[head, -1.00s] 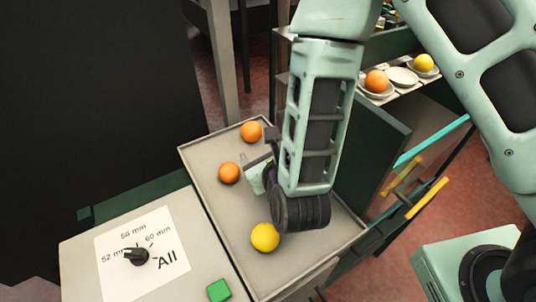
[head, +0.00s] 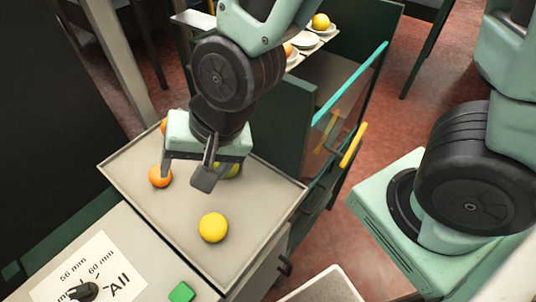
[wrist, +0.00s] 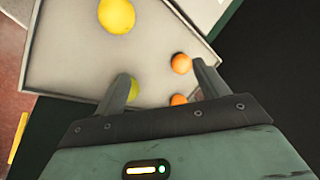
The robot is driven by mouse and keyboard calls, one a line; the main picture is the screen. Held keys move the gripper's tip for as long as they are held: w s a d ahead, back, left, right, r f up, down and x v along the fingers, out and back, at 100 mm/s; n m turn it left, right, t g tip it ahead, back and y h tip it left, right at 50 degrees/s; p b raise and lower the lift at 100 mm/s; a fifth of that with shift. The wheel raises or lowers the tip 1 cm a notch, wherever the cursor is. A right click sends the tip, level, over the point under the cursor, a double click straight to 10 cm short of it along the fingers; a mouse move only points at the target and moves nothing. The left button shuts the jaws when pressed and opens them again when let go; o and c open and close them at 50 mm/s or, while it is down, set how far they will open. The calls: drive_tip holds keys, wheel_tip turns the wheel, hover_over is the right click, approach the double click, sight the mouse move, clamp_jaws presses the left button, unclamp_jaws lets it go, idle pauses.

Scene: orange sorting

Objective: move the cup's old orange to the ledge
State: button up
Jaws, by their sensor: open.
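My gripper (head: 187,178) is open over the grey tray (head: 262,205), with nothing between its fingers; it also shows in the wrist view (wrist: 160,70). One orange (head: 160,176) lies by its left finger in the head view. Another orange (head: 164,126) is mostly hidden behind the gripper. A yellow-green fruit (head: 229,170) is partly hidden behind the other finger. A yellow fruit (head: 213,227) lies clear nearer the front. I cannot make out a cup for certain, nor tell which surface is the ledge.
A back shelf holds white dishes (head: 306,41) with a yellow fruit (head: 321,21) and a partly hidden orange (head: 288,50). A dial panel (head: 95,270) and green button (head: 182,292) are at front left. A drawer with a yellow handle (head: 353,145) stands open at right.

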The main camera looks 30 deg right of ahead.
drive_tip(key=s+d+r+n+g+h, duration=0.3)
drive_tip(key=s+d+r+n, duration=0.1)
drive_tip(key=s+d+n, duration=0.3)
drive_tip(key=d+n, duration=0.2)
drive_tip(key=n, duration=0.2)
drive_tip(key=shift+s+r+h, duration=0.25)
drive_tip(key=shift+s+h, duration=0.05)
drive_tip(key=shift+d, duration=0.1)
drive_tip(key=shift+f+b, duration=0.3)
